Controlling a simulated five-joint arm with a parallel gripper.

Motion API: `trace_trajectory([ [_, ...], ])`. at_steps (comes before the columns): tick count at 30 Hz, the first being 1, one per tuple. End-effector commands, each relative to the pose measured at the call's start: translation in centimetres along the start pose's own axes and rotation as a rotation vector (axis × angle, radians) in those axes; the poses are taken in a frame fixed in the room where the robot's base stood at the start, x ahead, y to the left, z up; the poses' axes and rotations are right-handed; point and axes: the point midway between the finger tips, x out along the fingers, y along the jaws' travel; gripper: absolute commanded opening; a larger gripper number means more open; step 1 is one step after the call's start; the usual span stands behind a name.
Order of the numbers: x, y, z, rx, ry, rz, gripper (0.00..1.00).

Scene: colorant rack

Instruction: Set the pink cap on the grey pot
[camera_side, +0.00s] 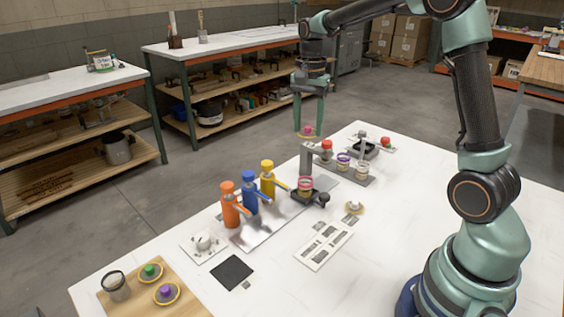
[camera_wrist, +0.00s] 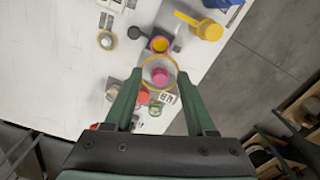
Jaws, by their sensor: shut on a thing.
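My gripper (camera_side: 308,126) hangs above the far edge of the white table, pointing down. It is shut on the pink cap (camera_side: 308,131), a pink knob with a yellow rim. In the wrist view the pink cap (camera_wrist: 159,77) sits between my two fingers (camera_wrist: 159,84). I cannot tell surely which pot is the grey one; a pale round pot (camera_side: 353,207) stands farther right, apart from the cap.
Orange (camera_side: 230,205), blue (camera_side: 249,193) and yellow (camera_side: 267,178) dispensers stand in a row left of the black base. Several small pots stand on a grey rack (camera_side: 355,178) behind. A wooden board (camera_side: 135,303) at front left bears green and purple caps.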

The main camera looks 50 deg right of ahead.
Motion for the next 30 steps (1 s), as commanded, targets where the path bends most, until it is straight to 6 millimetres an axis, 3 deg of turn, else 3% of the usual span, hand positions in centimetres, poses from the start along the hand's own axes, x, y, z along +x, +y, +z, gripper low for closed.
trace_trajectory([
  [6, 5.8, 0.1, 0.0, 0.001, -0.003, 0.005, 0.05],
  [10, 8.3, 0.1, 0.0, 0.001, -0.002, 0.003, 0.05],
  [30, 12.8, 0.1, 0.0, 0.002, 0.0, 0.0, 0.05],
])
